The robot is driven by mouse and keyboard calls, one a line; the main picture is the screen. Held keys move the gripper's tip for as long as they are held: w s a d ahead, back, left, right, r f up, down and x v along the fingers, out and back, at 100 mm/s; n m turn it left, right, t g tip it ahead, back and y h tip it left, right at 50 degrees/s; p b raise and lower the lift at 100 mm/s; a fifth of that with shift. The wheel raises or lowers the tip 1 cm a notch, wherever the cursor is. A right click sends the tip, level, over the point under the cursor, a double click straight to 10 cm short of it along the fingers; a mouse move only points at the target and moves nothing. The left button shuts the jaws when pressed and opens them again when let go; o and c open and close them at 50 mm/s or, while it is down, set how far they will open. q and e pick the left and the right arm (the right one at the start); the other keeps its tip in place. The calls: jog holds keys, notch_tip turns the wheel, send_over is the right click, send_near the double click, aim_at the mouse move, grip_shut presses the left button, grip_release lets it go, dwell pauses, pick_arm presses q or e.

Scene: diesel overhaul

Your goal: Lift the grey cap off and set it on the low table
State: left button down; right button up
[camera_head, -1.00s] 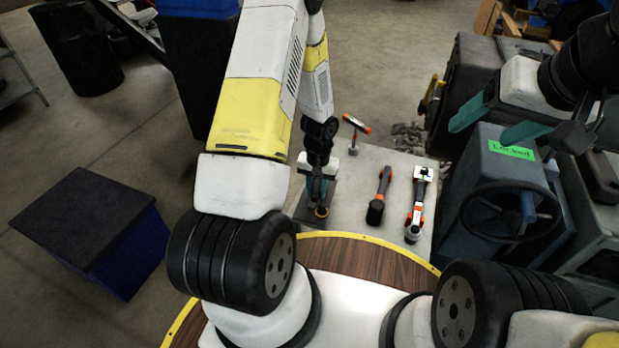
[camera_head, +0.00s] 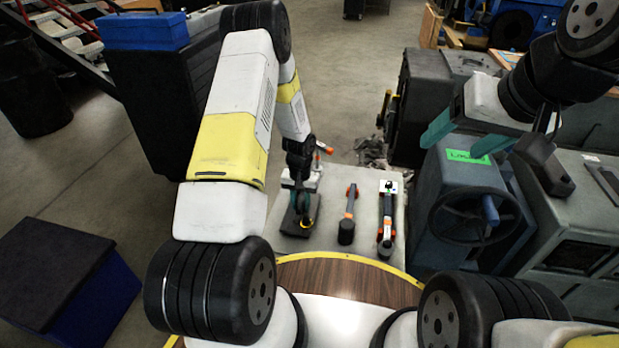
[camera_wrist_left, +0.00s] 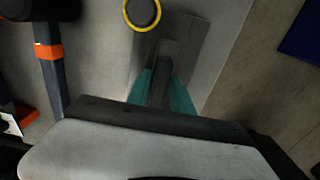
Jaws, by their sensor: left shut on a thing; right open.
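My left gripper (camera_head: 302,203) is low over the low table (camera_head: 368,180). In the left wrist view its teal fingers (camera_wrist_left: 162,92) are shut on a dark grey piece (camera_wrist_left: 168,48), which seems to be the grey cap. The piece is over a flat dark grey plate (camera_wrist_left: 192,45), also in the head view (camera_head: 296,222). I cannot tell whether the held piece touches the plate. A yellow ring with a dark centre (camera_wrist_left: 142,12) is just beyond it.
A black and orange tool (camera_head: 347,225) and another orange-marked tool (camera_head: 387,235) lie right of the left gripper. The handwheel machine (camera_head: 462,175) stands right of the table. A dark-topped blue box (camera_head: 50,265) stands on the floor at left.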

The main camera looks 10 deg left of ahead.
pick_arm(q)
jog(key=shift+f, duration=0.35)
jog(key=c, duration=1)
grip_release()
jog(key=shift+c, duration=0.2)
